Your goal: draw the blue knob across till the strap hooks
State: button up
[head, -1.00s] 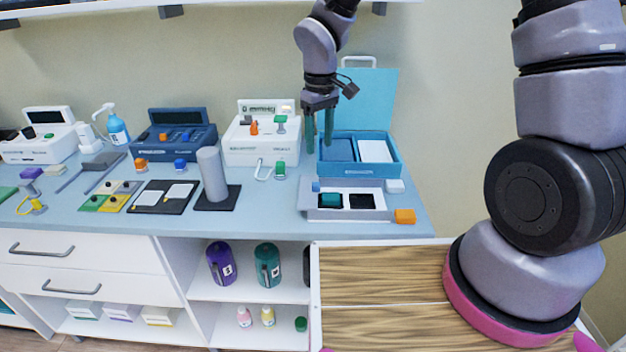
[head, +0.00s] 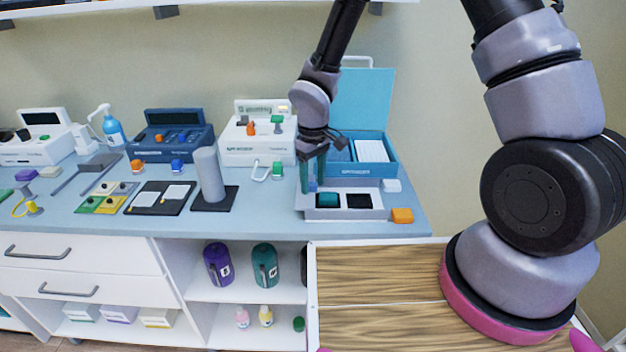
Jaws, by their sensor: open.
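A small blue knob (head: 312,185) sits at the back left corner of a shallow grey tray (head: 342,214) on the counter. My gripper (head: 312,180) points down with its two teal fingers apart, one on each side of the knob in this view. I cannot tell whether the fingers touch it. The tray holds a teal square (head: 327,200) on the left and a black square (head: 359,201) on the right. A white block (head: 391,185) stands at the tray's back right corner. No strap can be made out clearly at this size.
An open blue case (head: 374,169) with a raised lid stands right behind the tray. An orange block (head: 402,216) lies at the tray's right front. A white device (head: 258,152) and a grey cylinder on a dark plate (head: 209,177) are to the left.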

grip_shut()
dwell(1.4)
